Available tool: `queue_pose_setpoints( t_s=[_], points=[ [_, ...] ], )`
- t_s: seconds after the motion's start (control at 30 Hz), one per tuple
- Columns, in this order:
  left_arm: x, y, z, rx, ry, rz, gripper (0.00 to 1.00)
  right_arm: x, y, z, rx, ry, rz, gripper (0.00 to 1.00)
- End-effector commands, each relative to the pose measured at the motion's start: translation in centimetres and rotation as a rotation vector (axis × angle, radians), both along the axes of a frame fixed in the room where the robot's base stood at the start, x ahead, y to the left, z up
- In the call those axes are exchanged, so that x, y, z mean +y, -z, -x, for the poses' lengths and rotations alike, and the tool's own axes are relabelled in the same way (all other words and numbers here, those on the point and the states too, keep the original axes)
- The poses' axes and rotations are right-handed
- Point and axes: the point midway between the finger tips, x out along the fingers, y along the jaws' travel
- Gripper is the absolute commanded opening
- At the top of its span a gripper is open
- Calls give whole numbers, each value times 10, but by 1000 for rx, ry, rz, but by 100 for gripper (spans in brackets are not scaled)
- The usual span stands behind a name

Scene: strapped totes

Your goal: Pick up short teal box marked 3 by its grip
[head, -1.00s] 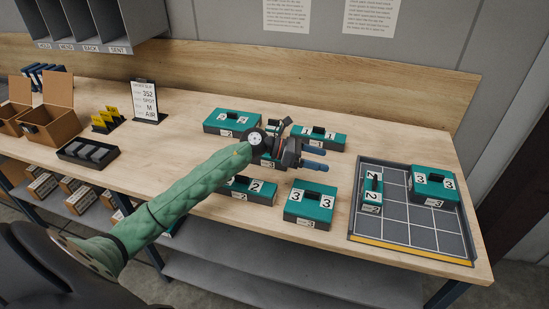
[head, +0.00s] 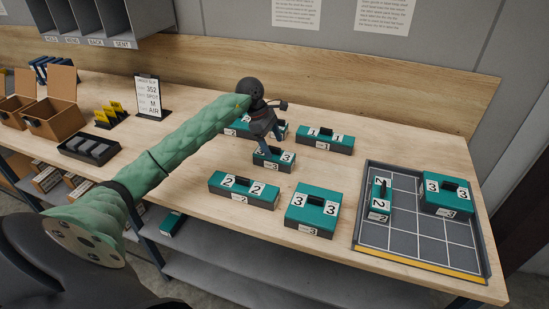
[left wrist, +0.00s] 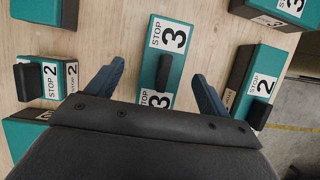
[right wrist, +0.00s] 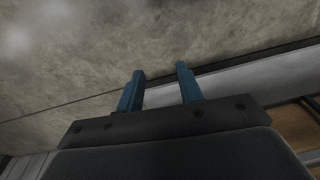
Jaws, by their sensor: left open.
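The short teal box marked 3 (head: 273,158) stands on the bench in the middle of the head view, partly covered by my left gripper (head: 268,139). In the left wrist view this box (left wrist: 152,60) lies between the two open fingers of my left gripper (left wrist: 157,71). Its dark raised grip (left wrist: 164,73) runs along the top between two "STOP 3" labels. The fingers have space on both sides and do not appear to touch it. My right gripper (right wrist: 160,70) is open and empty over grey floor, and is not in the head view.
A larger teal box marked 3 (head: 312,211), a box marked 2 (head: 243,190) and a box marked 1 (head: 325,140) stand close around. A gridded tray (head: 412,243) at right holds two boxes. Another teal box (head: 236,128) is behind my gripper.

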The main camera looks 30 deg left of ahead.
Motion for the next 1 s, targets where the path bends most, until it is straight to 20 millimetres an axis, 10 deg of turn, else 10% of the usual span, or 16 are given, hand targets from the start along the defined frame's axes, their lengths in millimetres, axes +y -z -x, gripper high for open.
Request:
queue_pose_setpoints(
  t_s=[1.0],
  points=[
    [-16,52,1,-1,-1,1,80,-21,95,21,-31,-6,24,36]
  ],
)
